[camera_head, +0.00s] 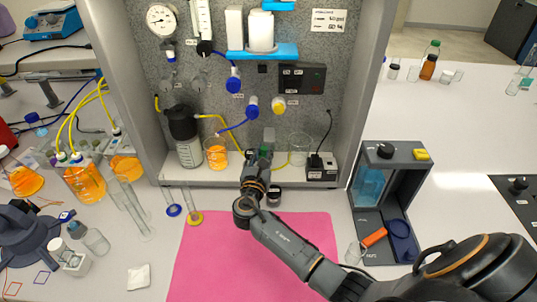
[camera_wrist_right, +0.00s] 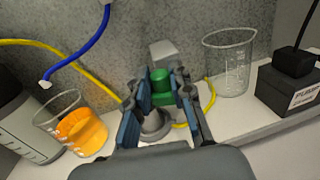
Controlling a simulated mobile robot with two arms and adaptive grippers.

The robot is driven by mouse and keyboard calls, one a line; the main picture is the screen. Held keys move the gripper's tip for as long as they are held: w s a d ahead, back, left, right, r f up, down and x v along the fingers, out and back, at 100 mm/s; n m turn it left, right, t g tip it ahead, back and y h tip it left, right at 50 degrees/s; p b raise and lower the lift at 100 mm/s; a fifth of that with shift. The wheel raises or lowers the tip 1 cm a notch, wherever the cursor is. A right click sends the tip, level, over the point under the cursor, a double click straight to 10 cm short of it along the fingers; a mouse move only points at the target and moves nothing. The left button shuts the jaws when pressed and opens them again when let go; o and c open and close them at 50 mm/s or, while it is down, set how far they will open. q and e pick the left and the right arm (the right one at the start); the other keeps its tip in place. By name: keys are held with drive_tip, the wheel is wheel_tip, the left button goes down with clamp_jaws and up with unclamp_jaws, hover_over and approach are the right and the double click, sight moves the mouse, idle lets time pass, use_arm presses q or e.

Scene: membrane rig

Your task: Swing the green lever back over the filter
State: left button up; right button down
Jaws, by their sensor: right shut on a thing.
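The green lever (camera_wrist_right: 162,88) sits between the two fingers of my right gripper (camera_wrist_right: 158,100) in the right wrist view, and the fingers are closed on it. A grey rounded part (camera_wrist_right: 153,124), possibly the filter holder, shows below the lever between the fingers. The gripper hides most of it, so I cannot tell how the lever lies over the filter. My left gripper is not in view.
A beaker of orange liquid (camera_head: 216,152) stands left of the gripper and an empty beaker (camera_head: 299,149) right of it. A black pump box (camera_head: 321,166) stands farther right. Yellow and blue tubes run close by. The pink mat (camera_head: 225,262) in front is mostly clear.

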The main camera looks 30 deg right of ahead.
drive_tip(key=m+g+h+b, duration=0.1)
drive_tip(key=w+m+g+h+b, duration=0.1)
drive_tip(key=g, duration=0.1)
drive_tip(key=a+m+g+h+b, duration=0.1)
drive_tip(key=b, duration=0.1)
drive_tip(key=shift+w+f+m+h, duration=0.1)
drive_tip(key=shift+w+m+h, duration=0.2)
drive_tip(key=shift+w, duration=0.05)
drive_tip(key=shift+w+a+r+m+g+h+b, duration=0.15)
drive_tip(key=shift+m+g+h+b, duration=0.1)
drive_tip(key=shift+m+g+b, duration=0.25)
drive_tip(key=shift+w+r+m+g+h+b, duration=0.1)
drive_tip(key=shift+w+m+g+h+b, duration=0.15)
drive_tip(key=shift+g, duration=0.35)
drive_tip(key=shift+s, duration=0.1)
drive_tip(key=c, duration=1.2)
unclamp_jaws()
drive_tip(key=shift+o, duration=0.2)
drive_tip(key=shift+f, duration=0.1)
drive_tip(key=v, duration=0.7)
drive_tip(key=shift+a, duration=0.15)
